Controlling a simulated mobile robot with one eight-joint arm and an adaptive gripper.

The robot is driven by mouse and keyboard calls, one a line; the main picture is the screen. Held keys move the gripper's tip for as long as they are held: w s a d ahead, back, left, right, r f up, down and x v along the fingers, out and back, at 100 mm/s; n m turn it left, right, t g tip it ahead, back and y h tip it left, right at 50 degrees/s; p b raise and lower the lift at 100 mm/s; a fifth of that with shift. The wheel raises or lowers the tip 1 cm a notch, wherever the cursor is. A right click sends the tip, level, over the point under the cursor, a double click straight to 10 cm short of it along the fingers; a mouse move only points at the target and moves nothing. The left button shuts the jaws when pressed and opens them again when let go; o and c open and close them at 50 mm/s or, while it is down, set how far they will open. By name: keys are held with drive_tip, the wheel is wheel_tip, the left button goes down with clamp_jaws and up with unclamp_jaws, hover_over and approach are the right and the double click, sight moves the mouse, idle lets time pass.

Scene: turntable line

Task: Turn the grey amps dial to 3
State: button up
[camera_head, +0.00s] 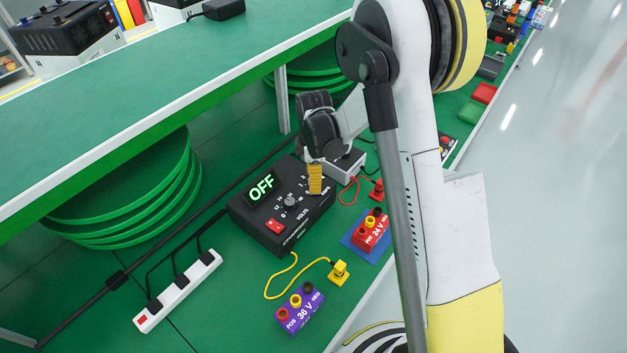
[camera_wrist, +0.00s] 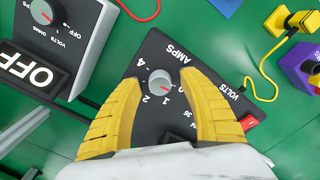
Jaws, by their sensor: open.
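The grey amps dial (camera_wrist: 160,82) sits on the black supply box (camera_head: 268,222) near its AMPS lettering. In the head view my gripper (camera_head: 315,178) is over the box's right part and hides the amps dial. The box also shows in the wrist view (camera_wrist: 150,48).
The volts dial (camera_head: 291,200), red switch (camera_head: 275,226) and lit OFF display (camera_head: 262,187) share the box. A grey meter (camera_head: 345,165) stands close behind my gripper. A purple 36 V block (camera_head: 301,308), red 24 V block (camera_head: 371,232) and white power strip (camera_head: 178,291) lie around.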

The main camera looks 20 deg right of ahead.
drive_tip(key=shift+c, duration=0.4)
clamp_jaws()
